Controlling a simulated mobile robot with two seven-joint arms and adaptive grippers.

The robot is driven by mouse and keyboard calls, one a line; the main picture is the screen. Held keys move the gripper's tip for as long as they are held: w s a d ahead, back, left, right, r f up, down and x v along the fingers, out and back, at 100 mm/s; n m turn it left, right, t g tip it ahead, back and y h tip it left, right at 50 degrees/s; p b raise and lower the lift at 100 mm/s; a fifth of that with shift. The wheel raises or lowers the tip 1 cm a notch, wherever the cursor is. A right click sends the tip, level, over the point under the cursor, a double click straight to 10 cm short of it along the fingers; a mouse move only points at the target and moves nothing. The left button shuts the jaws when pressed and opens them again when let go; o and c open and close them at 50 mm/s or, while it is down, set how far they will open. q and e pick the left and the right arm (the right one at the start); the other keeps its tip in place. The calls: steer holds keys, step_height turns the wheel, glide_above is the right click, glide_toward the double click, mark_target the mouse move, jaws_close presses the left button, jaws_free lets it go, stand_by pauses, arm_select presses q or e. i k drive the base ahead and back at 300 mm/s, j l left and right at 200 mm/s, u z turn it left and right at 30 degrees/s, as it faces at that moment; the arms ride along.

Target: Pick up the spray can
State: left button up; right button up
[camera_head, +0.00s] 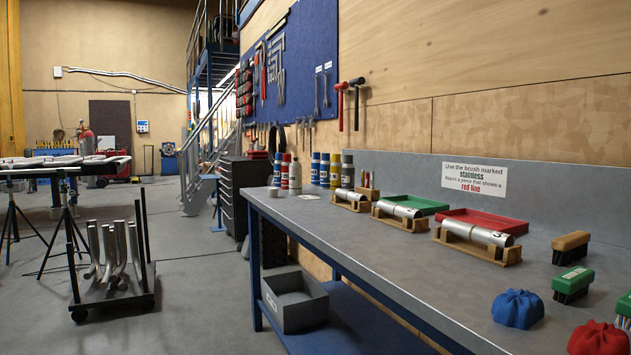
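Several cans and bottles stand upright in a cluster at the far end of the workbench, by the wall. Among them are a red can (285,172), a white bottle (295,178), a blue can with yellow (315,168) and a grey can with a yellow band (347,172). They are small in the view, and I cannot tell which one is the spray can. Neither of my grippers is in view.
The grey workbench (400,262) runs along the right wall. Metal tubes on wooden cradles (478,241), a green tray (415,204), a red tray (482,220), brushes (573,283) and cloths (517,308) lie on it. A grey bin (293,302) is below. Floor to the left is partly clear; a wheeled cart (112,299) stands there.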

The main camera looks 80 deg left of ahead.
mark_target(294, 168)
steer(key=u, duration=2.6)
steer(key=i+j, duration=1.1)
steer(key=j, duration=0.25)
steer(key=i+j, duration=0.55)
steer(key=k+j+u, duration=0.05)
steer(key=j, duration=0.1)
